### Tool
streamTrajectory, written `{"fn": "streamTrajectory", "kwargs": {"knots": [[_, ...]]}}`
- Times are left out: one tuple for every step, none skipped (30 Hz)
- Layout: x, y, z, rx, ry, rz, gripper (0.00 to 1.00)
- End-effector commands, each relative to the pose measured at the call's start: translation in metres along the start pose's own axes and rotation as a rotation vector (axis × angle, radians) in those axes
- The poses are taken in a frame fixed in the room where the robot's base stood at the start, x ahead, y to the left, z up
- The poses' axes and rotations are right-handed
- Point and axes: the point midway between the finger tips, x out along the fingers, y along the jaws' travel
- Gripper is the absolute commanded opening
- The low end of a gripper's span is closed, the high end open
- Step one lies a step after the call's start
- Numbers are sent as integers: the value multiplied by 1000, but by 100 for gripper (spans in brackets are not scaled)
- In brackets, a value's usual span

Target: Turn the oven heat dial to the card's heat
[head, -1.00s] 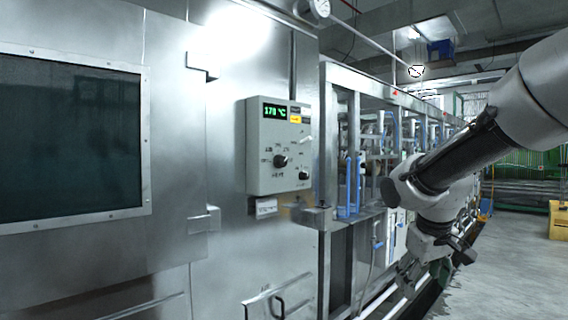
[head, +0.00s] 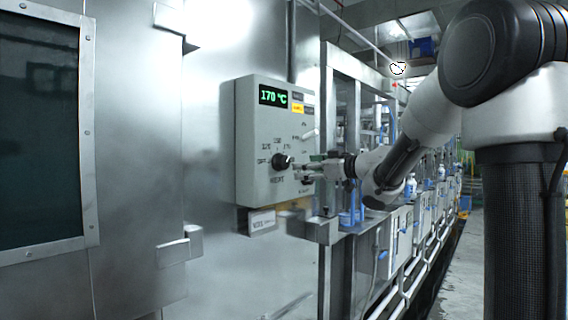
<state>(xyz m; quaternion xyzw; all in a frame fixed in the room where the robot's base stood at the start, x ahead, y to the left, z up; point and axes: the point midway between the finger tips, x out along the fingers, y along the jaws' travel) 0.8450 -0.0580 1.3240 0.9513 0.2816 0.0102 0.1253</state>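The oven's grey control box (head: 250,130) is fixed to the steel oven wall. Its green display (head: 273,96) reads 170 °C. A round black heat dial (head: 281,161) sits on the lower part of the front face, with small labels around it too blurred to read. My gripper (head: 299,170) points left at the dial, with its fingertips close to the dial's right side. I cannot tell whether they touch it or how far apart the fingers are.
A lower knob on the box is partly hidden behind my gripper. A dark oven window (head: 38,130) is at the left. A steel frame with blue parts (head: 352,217) stands close to the right of the box, under my arm.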

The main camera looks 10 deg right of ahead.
Motion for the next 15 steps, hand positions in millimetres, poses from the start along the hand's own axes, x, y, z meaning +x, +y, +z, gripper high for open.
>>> {"fn": "streamTrajectory", "kwargs": {"knots": [[0,-6,-6,9,25,-23,67],[0,-8,-10,17,38,-33,67],[0,-10,-13,28,53,-43,67],[1,-12,-15,35,61,-48,67],[3,-12,-16,42,67,-52,67],[6,-12,-16,49,66,-52,67],[10,-12,-16,52,64,-51,67],[14,-13,-16,52,64,-51,67],[20,-14,-17,51,64,-52,67],[26,-14,-17,51,65,-53,67],[31,-14,-17,52,64,-51,67],[38,-14,-18,52,64,-52,67],[44,-14,-18,51,64,-52,67],[48,-14,-18,51,64,-51,67],[55,-15,-18,51,63,-50,67]]}}
